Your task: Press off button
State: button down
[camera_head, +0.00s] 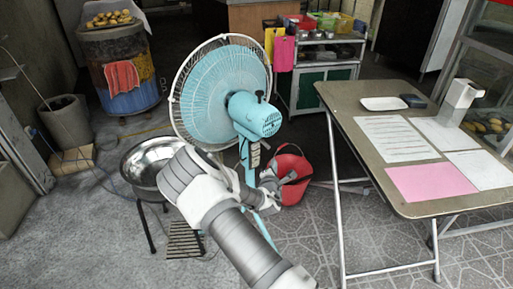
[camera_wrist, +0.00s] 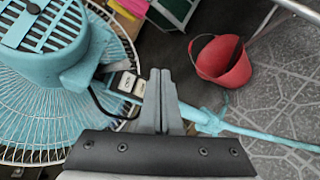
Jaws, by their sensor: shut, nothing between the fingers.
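A light-blue pedestal fan (camera_head: 215,95) stands upright in the middle of the head view, its motor housing (camera_head: 255,115) facing me. Below the housing, its control box (camera_head: 255,154) sits on the pole. In the wrist view the box's pale buttons (camera_wrist: 126,83) show just left of my fingertips; I cannot tell which one is the off button. My gripper (camera_head: 271,179) is beside the pole, a little below and right of the control box. In the wrist view my gripper (camera_wrist: 159,72) has its fingers together and holds nothing. I cannot tell whether the tips touch the box.
A red bucket (camera_head: 291,177) stands on the floor behind my gripper. A metal bowl (camera_head: 147,160) on a stand is to the left. A folding table (camera_head: 335,96) with papers is to the right. A barrel oven (camera_head: 122,72) stands at the back left. Floor at the front left is clear.

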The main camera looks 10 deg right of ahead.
jog(key=b, duration=0.3)
send_near(259, 147)
jog(key=w+d+f, duration=0.2)
jog(key=w+d, duration=0.1)
jog(key=shift+w+a+r, duration=0.15)
jog(key=shift+w, duration=0.2)
jog(key=shift+w+a+r, duration=0.15)
jog(key=shift+w+r, duration=0.05)
jog(key=shift+w, duration=0.2)
jog(key=shift+w+b, duration=0.1)
jog(key=shift+b, duration=0.2)
dwell(0.9)
jog(key=shift+w+a+f+b, duration=0.1)
jog(key=shift+w+a+b, duration=0.1)
jog(key=shift+b, duration=0.15)
jog(key=shift+w+a+b, duration=0.2)
jog(key=shift+w+b, duration=0.15)
jog(key=shift+w, duration=0.05)
dwell(0.5)
jog(key=shift+s+d, duration=0.1)
jog(key=shift+s+d, duration=0.3)
jog(key=shift+s, duration=0.35)
